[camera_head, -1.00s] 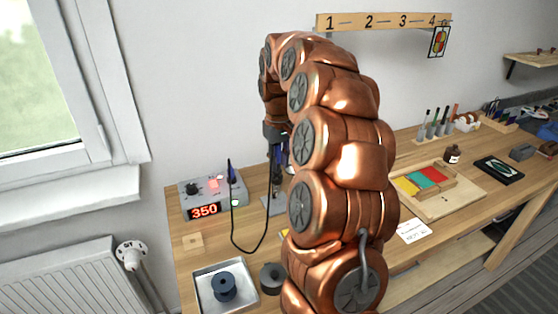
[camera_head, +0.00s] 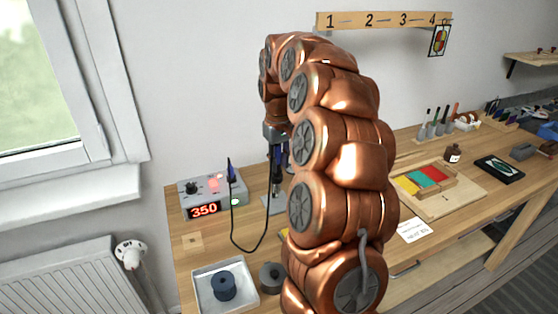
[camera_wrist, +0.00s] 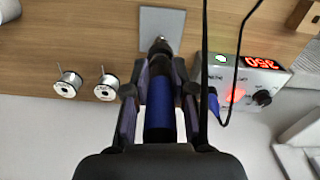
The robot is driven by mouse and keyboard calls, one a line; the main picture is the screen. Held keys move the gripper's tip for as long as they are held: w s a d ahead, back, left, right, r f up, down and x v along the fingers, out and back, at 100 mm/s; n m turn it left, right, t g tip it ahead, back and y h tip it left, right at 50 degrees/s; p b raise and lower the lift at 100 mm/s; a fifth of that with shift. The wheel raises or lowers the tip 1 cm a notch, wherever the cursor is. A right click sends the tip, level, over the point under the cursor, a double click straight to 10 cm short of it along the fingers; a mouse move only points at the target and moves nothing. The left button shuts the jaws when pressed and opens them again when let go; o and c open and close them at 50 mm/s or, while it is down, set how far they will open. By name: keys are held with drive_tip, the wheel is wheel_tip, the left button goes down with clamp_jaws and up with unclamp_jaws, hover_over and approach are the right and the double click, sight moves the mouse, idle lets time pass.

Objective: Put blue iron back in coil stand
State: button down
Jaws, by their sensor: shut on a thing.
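My gripper (camera_wrist: 158,115) is shut on the blue iron (camera_wrist: 160,108), around its handle, in the wrist view. The iron's front end points at the dark coil (camera_wrist: 159,47) over the grey base plate (camera_wrist: 162,20) of the coil stand. The iron's tip is hidden, and I cannot tell how deep it sits in the coil. In the head view my gripper (camera_head: 276,158) points down above the stand's base plate (camera_head: 268,206), partly behind my copper arm.
The soldering station (camera_head: 212,192) reading 350 stands left of the stand, with a black cable looping in front. A tray (camera_head: 203,302) with a dark spool is nearer. In the wrist view two solder spools (camera_wrist: 68,84) (camera_wrist: 106,87) lie left of the gripper.

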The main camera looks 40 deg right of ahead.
drive_tip(key=shift+f+b, duration=0.3)
drive_tip(key=shift+f, duration=0.4)
drive_tip(key=shift+c, duration=2)
unclamp_jaws()
drive_tip(key=shift+r, duration=0.1)
drive_tip(key=shift+r+p, duration=1.2)
drive_tip(key=shift+r, duration=2.25)
drive_tip(key=shift+f, duration=0.1)
